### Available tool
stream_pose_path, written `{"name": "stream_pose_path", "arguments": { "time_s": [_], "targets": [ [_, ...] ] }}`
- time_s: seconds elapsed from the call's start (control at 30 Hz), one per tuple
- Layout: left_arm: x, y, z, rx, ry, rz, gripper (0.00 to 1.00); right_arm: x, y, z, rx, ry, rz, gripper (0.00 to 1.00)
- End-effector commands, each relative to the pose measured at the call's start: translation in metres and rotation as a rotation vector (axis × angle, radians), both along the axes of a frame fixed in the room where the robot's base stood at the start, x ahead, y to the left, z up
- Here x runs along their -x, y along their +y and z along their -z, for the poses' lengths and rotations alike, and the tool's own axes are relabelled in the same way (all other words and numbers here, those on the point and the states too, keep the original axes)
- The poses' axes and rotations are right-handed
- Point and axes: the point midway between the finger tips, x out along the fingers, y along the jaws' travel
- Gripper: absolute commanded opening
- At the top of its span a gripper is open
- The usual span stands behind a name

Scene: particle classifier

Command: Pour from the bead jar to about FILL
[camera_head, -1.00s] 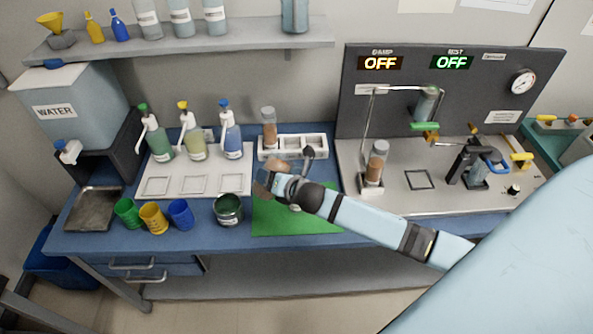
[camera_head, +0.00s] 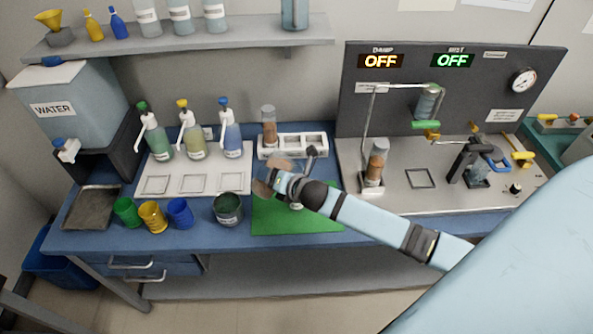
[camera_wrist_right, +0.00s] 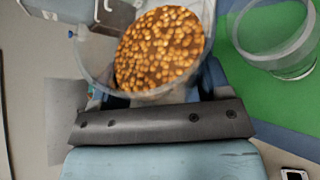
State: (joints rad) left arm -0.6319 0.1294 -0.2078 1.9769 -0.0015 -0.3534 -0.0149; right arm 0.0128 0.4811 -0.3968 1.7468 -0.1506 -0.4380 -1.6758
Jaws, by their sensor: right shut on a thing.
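My right gripper (camera_head: 273,181) is shut on the bead jar, above the left side of the green mat (camera_head: 325,221). The wrist view shows the bead jar (camera_wrist_right: 160,48) as a clear container with many orange-brown beads inside. The gripper hides much of it in the head view, and its exact tilt is hard to tell. A clear open vessel (camera_wrist_right: 277,36) stands on the mat, apart from the jar; the part of it that shows looks empty. The arm mostly hides this vessel in the head view. No FILL mark is readable. My left gripper is out of view.
A white rack (camera_head: 309,146) with a brown-filled tube (camera_head: 269,127) stands behind the mat. A dark green can (camera_head: 229,209) and coloured cups (camera_head: 153,217) stand to the left. A brown-filled cylinder (camera_head: 377,160) stands on the metal panel base to the right.

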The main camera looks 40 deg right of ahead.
Motion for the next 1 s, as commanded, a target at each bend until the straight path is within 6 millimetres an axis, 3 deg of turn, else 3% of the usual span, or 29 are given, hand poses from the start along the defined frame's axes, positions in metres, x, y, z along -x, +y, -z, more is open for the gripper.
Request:
{"name": "stream_pose_path", "arguments": {
  "time_s": [1.0],
  "targets": [
    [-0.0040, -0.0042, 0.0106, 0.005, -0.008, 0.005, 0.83, -0.0003, 0.0002, 0.0034, -0.113, -0.003, -0.001, 0.37]
  ]
}}
